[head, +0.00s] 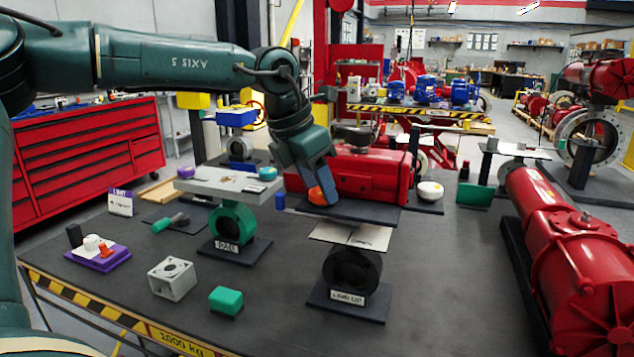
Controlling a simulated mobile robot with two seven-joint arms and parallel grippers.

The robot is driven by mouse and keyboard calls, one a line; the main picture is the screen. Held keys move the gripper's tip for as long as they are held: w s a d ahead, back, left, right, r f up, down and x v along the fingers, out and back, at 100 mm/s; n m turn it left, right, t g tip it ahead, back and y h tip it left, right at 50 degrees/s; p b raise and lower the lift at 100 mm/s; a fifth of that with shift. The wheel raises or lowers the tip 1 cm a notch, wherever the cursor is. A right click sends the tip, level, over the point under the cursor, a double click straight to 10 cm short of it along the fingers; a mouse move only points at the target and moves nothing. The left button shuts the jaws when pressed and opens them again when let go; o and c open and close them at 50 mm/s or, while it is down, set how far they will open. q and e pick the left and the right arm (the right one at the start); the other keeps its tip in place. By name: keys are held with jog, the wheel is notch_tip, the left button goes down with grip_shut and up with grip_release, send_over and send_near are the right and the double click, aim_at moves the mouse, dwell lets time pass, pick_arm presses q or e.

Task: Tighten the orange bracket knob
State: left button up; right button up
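My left gripper (320,188) reaches down from the left over the middle of the table, with blue fingers pointing down. An orange rounded piece (322,196) shows right at its fingertips; I cannot tell whether the fingers are closed on it. Below it is a flat metal bracket plate (352,235) on top of a black valve (350,268). Left of the gripper, a grey bracket (222,184) sits on a green valve (233,223), with a purple knob (186,171) and a teal knob (268,173). Another orange piece (105,249) is on a purple base (98,258). My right gripper is not in view.
A red actuator (362,172) lies just behind the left gripper. A large red actuator (570,235) fills the right side. A grey block (172,278) and a green block (226,301) stand near the front edge.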

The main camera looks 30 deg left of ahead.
pick_arm(q)
jog(key=o, duration=0.3)
jog(key=shift+f, duration=0.1)
